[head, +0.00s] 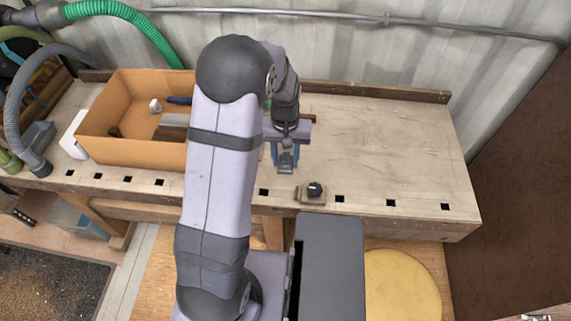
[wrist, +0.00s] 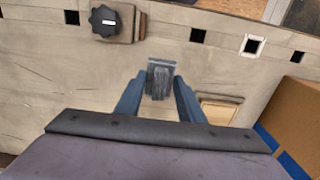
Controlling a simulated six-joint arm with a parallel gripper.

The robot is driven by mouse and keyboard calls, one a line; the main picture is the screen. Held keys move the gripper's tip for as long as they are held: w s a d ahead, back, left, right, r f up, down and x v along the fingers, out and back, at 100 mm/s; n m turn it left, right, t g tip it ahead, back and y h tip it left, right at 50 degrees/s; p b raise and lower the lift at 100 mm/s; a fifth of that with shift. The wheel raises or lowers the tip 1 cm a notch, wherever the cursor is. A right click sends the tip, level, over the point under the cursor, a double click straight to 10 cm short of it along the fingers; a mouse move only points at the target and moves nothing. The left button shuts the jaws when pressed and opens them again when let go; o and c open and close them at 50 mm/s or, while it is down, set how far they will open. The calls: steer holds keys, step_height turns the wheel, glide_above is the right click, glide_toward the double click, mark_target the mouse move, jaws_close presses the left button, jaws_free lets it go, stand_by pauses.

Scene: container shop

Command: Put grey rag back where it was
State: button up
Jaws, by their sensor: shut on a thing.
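My gripper (head: 285,160) hangs over the workbench, to the right of the cardboard box. In the wrist view, the two blue fingers of my gripper (wrist: 160,84) are closed on a small grey folded piece, which I take to be the grey rag (wrist: 160,75). It sits between the fingertips, above the bench top. Whether it touches the bench is unclear. In the head view the grey rag is small and hard to tell from the fingers.
The open cardboard box (head: 130,152) stands on the left of the workbench (head: 390,150), with several items inside. A black knob (head: 315,189) on a wooden block is at the front edge, near my gripper. A pale wooden piece (wrist: 220,110) lies beside it. The bench's right side is clear.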

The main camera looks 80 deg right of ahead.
mark_target(286, 166)
steer(key=shift+f+p, duration=0.3)
steer(key=shift+f, duration=1.6)
steer(key=shift+f, duration=0.2)
steer(key=o, duration=1)
steer(key=shift+r, duration=0.15)
step_height(286, 166, up, 12)
steer(key=shift+r+b, duration=0.1)
steer(key=shift+b, duration=0.95)
